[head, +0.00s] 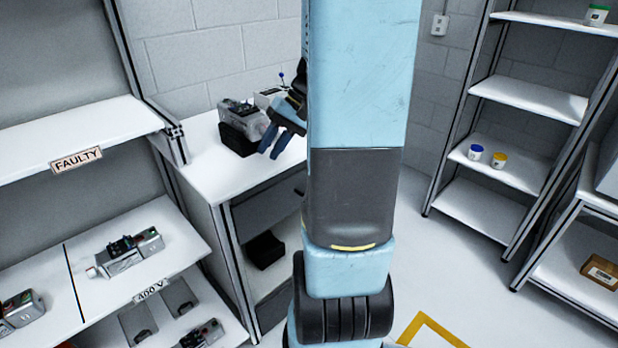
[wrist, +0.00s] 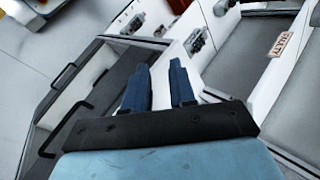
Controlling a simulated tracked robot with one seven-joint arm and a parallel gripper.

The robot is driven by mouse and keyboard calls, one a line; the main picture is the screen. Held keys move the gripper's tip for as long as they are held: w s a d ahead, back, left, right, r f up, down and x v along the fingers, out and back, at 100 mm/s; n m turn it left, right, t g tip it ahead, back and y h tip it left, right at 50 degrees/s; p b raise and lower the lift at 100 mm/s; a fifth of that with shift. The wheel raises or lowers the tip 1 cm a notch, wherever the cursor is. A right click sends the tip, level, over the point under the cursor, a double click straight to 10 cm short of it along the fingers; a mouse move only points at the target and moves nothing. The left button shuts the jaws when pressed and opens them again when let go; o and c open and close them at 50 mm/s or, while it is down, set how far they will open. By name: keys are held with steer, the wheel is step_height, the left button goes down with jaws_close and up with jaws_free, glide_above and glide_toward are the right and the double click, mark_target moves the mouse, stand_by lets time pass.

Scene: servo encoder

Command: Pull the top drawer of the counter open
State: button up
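The counter (head: 215,165) stands left of centre in the head view, with a white top. Its dark top drawer (head: 268,207) lies just under the top and is partly hidden by my arm. I cannot tell for sure whether it is fully shut. My gripper (head: 276,142) is over the counter top, above the drawer, with blue fingers pointing down. In the wrist view my gripper (wrist: 159,72) has its two fingers apart with nothing between them. Dark fronts with black bar handles (wrist: 95,91) show to the left of the fingers, apart from them.
A grey device on a black block (head: 240,125) stands on the counter beside my gripper. A dark object (head: 265,250) lies in the space below the drawer. A shelf labelled FAULTY (head: 75,140) is close on the left. Floor (head: 440,270) is clear to the right.

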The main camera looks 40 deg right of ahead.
steer(key=d+f+m+t+y, duration=0.2)
steer(key=d+f+t, duration=0.1)
steer(key=d+f, duration=0.4)
steer(key=d+f+m+t+y, duration=0.1)
steer(key=d+f+m+t, duration=0.3)
steer(key=d, duration=0.5)
steer(key=s+d+f+m+t+h, duration=0.2)
steer(key=s+d+f+t, duration=0.1)
steer(key=d+f, duration=0.3)
steer(key=s+d+f+m+t+h, duration=0.1)
steer(key=s+d+f+t, duration=0.15)
steer(key=d+f, duration=0.45)
steer(key=x, duration=1.4)
steer(key=shift+s+a, duration=0.2)
steer(key=shift+c, duration=0.5)
jaws_close()
